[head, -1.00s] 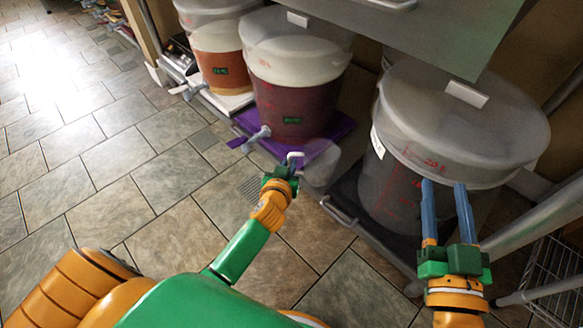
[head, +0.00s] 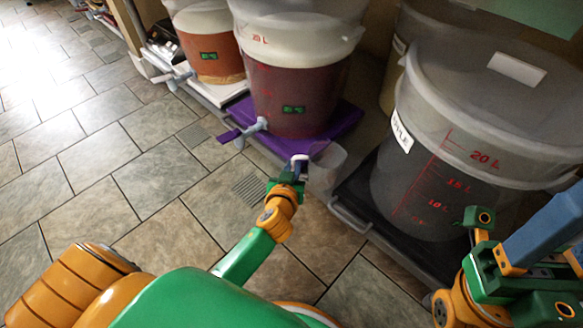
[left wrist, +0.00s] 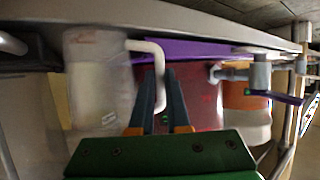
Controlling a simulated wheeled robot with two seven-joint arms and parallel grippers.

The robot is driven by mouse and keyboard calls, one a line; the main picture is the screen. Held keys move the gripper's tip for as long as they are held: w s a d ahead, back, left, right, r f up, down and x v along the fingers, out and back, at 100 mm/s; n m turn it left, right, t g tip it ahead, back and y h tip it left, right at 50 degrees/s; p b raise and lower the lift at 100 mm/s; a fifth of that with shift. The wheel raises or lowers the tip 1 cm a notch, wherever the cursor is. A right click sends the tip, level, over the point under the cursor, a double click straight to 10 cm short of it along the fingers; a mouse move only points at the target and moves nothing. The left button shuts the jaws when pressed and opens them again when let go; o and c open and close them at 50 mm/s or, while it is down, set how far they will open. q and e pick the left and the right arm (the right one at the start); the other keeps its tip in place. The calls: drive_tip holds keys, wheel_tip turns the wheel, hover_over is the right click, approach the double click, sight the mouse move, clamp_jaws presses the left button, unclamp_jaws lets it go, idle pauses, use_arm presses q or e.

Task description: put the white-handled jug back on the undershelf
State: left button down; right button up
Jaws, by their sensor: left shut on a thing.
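The white-handled jug (head: 327,168) is translucent and clear. It hangs at my left gripper (head: 297,172), just in front of the low undershelf, near the gap between the purple board and the black tray. My left gripper is shut on its white handle (left wrist: 151,52), seen between the fingers in the left wrist view, with the cloudy jug body (left wrist: 95,80) beside it. The undershelf shows there as a grey edge (left wrist: 190,17). I cannot tell whether the jug touches it. My right gripper (head: 560,220) is empty at the right edge, its blue fingers partly cut off.
A dark-filled bucket (head: 425,185) stands on a black tray (head: 358,187) at right. A red-filled bucket (head: 292,85) stands on a purple board (head: 340,122), its tap sticking out in front. An orange-filled bucket (head: 207,55) is farther left. The tiled floor (head: 90,170) is open.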

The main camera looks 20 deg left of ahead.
use_arm(q)
drive_tip(key=c, duration=0.9)
unclamp_jaws()
